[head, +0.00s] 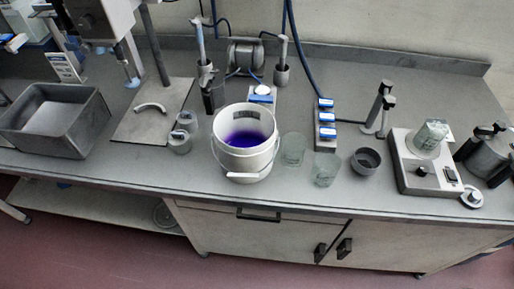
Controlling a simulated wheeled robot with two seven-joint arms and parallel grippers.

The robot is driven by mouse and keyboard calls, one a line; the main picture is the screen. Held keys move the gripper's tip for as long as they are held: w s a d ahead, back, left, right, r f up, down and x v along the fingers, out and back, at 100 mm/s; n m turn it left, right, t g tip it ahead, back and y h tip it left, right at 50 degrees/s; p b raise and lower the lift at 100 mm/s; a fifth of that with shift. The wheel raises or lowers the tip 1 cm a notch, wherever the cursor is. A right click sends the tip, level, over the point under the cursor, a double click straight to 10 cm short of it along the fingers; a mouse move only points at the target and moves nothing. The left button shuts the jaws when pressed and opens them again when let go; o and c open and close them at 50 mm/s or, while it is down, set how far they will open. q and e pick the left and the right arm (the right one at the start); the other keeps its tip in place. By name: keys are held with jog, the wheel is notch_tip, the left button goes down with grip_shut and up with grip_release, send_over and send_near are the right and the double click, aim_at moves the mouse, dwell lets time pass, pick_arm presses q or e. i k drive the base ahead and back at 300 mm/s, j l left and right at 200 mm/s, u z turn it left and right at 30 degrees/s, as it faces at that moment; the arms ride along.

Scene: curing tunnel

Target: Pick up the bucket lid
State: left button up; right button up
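A white bucket (224,129) with a wire handle and white grip stands open near the front edge of the bench, with purple liquid (245,138) inside. I cannot clearly make out a bucket lid. A small round grey object (163,215) lies on the lower shelf under the bench; I cannot tell what it is. Neither of my grippers can be made out in the head view.
The grey bench (300,200) holds a metal tray (58,150) at left and a stand base (128,134) with a curved white piece. Clear beakers (326,172), a dark bowl (366,163) and a hotplate (408,182) stand right of the bucket. Cables hang behind.

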aim_at(163, 217)
jog(key=i+j+z, duration=0.1)
jog(key=j+z, duration=0.35)
jog(key=j, duration=0.9)
jog(key=k+j+z, duration=0.1)
jog(key=j+z, duration=0.3)
jog(key=j, duration=0.95)
